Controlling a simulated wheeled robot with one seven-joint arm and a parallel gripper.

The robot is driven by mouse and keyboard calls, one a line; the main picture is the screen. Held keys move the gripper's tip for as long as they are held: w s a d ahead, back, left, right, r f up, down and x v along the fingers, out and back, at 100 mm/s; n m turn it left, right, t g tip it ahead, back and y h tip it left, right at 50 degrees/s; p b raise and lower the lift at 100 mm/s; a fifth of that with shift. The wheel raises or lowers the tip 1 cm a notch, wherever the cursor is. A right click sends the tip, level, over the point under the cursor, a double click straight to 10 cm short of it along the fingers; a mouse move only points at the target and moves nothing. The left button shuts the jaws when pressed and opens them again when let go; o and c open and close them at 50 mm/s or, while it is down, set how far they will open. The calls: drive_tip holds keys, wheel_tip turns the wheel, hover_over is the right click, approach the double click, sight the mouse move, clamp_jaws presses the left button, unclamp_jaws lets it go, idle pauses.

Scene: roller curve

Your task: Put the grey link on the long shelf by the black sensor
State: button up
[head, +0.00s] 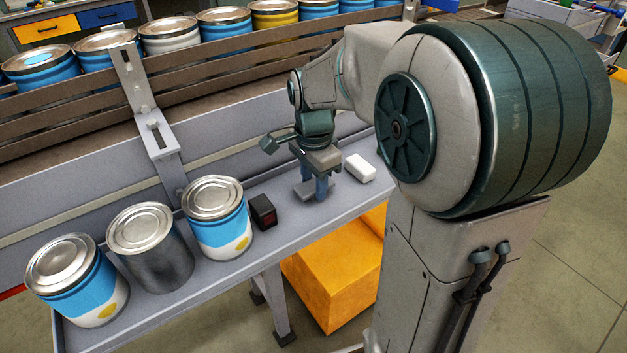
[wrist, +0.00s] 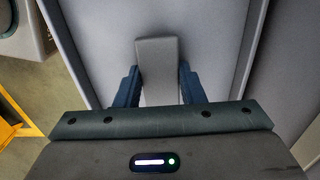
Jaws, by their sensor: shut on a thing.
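The grey link (head: 303,190) is a small plain block low between my gripper's blue fingers, at the shelf's surface or just above it; I cannot tell which. My gripper (head: 314,188) points down and is shut on it. In the wrist view the link (wrist: 158,62) sticks out forward between the two fingers. The black sensor (head: 263,211), a small dark box with a reddish front, stands on the long grey shelf (head: 222,275) just left of the link, with a small gap between them. The link's right part is hidden by a finger.
A white block (head: 359,167) lies on the shelf right of my gripper. Left of the sensor stand a blue can (head: 220,225), a bare grey can (head: 155,260) and another blue can (head: 75,285). A grey bracket (head: 150,115) rises behind. An orange box (head: 335,270) is below.

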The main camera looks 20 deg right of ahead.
sight(314, 184)
drive_tip(key=shift+f, duration=0.15)
drive_tip(key=o, duration=1)
wheel_tip(314, 184, up, 12)
drive_tip(key=shift+r+p, duration=0.2)
drive_tip(key=shift+p, duration=0.25)
